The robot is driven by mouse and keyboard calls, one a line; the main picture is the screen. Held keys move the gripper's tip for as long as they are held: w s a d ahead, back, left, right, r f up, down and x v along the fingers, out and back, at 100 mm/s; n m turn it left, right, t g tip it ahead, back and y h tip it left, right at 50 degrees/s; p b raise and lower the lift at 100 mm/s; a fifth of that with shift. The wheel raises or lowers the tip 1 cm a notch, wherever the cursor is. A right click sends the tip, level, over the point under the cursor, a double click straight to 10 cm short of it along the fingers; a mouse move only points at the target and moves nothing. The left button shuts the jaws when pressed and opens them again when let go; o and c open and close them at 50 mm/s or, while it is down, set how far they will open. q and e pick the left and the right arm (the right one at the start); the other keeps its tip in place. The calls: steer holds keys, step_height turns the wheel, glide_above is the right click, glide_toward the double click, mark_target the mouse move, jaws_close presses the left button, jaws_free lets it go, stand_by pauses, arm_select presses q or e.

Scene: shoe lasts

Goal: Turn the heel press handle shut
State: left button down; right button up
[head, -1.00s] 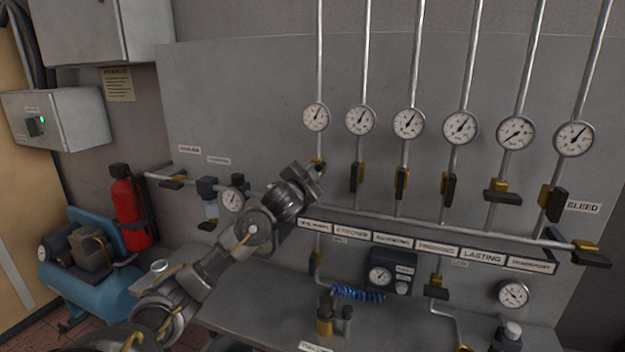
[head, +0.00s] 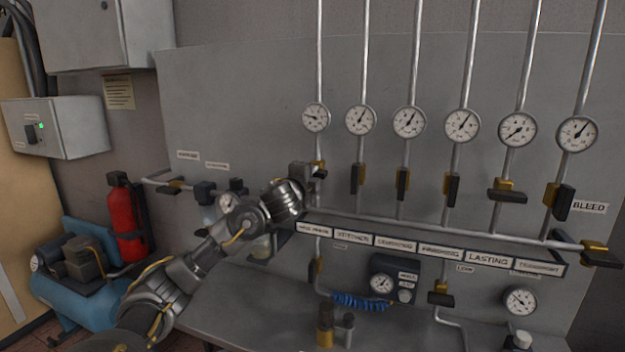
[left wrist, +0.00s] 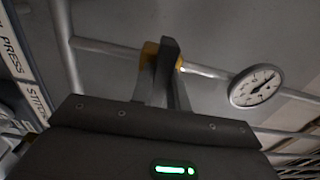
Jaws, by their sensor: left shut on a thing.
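The heel press valve is the leftmost of a row; its yellow body (head: 319,166) shows just beside my left gripper (head: 312,171). The gripper is shut on the dark handle and hides most of it in the head view. In the left wrist view, the yellow body (left wrist: 149,54) sits on the grey pipe, with dark upright shapes of fingers and handle (left wrist: 168,62) in front, crossing the pipe. I cannot cleanly tell handle from fingers there. The gauge above the valve (head: 316,117) has its needle pointing left. My right gripper is not in view.
Other valves with dark handles, such as the closest one (head: 356,178), stand to the right. A label strip (head: 395,244) runs below them. A red extinguisher (head: 123,216) and blue compressor (head: 85,290) are at the left.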

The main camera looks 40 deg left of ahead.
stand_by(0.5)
arm_select(q)
steer(key=c, duration=1.4)
jaws_free()
steer(key=shift+o, duration=0.2)
steer(key=p+v, duration=0.1)
steer(key=v, duration=0.9)
steer(key=shift+s+d, duration=0.2)
steer(key=shift+s, duration=0.15)
